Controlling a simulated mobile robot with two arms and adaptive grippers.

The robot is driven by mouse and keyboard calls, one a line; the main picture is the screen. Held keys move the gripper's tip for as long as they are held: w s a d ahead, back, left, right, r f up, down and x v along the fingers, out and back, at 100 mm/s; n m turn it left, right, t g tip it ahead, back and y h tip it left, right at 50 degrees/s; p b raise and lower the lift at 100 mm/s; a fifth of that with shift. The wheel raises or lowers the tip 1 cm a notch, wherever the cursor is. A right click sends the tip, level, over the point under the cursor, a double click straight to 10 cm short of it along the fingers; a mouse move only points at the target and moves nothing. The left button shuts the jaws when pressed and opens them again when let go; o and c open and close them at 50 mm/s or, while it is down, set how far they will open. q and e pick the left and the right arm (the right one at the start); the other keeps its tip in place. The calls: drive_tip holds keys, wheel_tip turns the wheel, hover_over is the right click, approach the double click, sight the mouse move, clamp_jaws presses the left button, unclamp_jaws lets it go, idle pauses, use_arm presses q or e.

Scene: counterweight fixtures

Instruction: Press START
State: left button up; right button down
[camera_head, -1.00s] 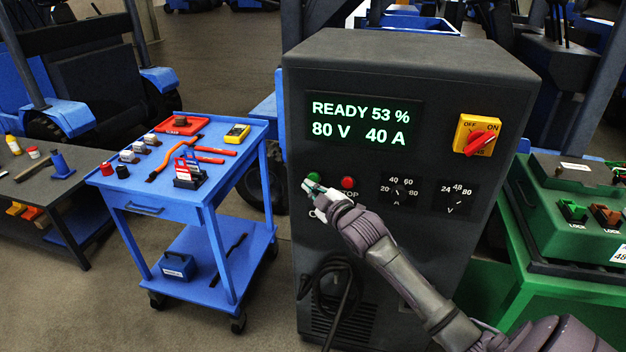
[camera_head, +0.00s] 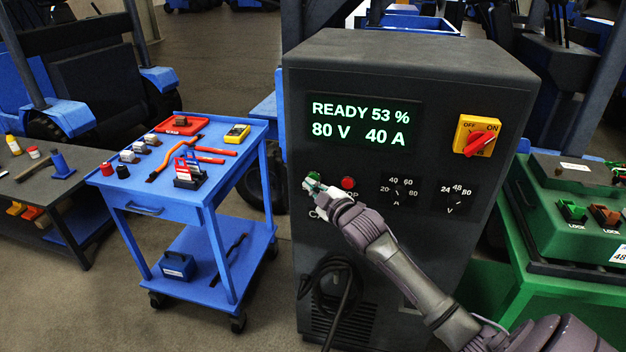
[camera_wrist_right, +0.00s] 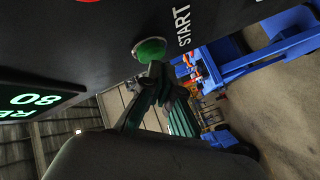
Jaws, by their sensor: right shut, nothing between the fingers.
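The dark charger cabinet (camera_head: 430,110) stands in the middle, its lit display (camera_head: 362,122) reading READY 53 %, 80 V, 40 A. The green START button (camera_head: 314,176) is on its front panel, partly covered by my right gripper (camera_head: 313,186). In the right wrist view the green button (camera_wrist_right: 149,50) sits beside the START label (camera_wrist_right: 182,26). My right gripper (camera_wrist_right: 155,72) is shut and empty, its fingertips at the button's lower edge; I cannot tell whether they touch it. The red button (camera_head: 348,183) is just right of it. My left gripper is not in view.
A yellow and red rotary switch (camera_head: 477,136) is at the upper right, and two dials (camera_head: 398,190) are below. A black cable (camera_head: 330,288) hangs low on the cabinet. A blue tool cart (camera_head: 150,200) stands left, a green bench (camera_head: 510,290) right.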

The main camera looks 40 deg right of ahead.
drive_tip(key=shift+w+d, duration=0.4)
drive_tip(key=shift+d, duration=0.05)
idle(0.7)
drive_tip(key=shift+a, duration=0.1)
drive_tip(key=shift+s+a+p, duration=0.6)
drive_tip(key=shift+s+a, duration=0.05)
drive_tip(key=shift+s, duration=0.05)
drive_tip(key=shift+a, duration=0.1)
drive_tip(key=s+a+p, duration=0.2)
drive_tip(key=s+a, duration=0.1)
drive_tip(key=shift+s+a+p, duration=0.1)
drive_tip(key=shift+a+p, duration=0.2)
drive_tip(key=shift+a, duration=0.05)
drive_tip(key=shift+f, duration=0.1)
idle(0.9)
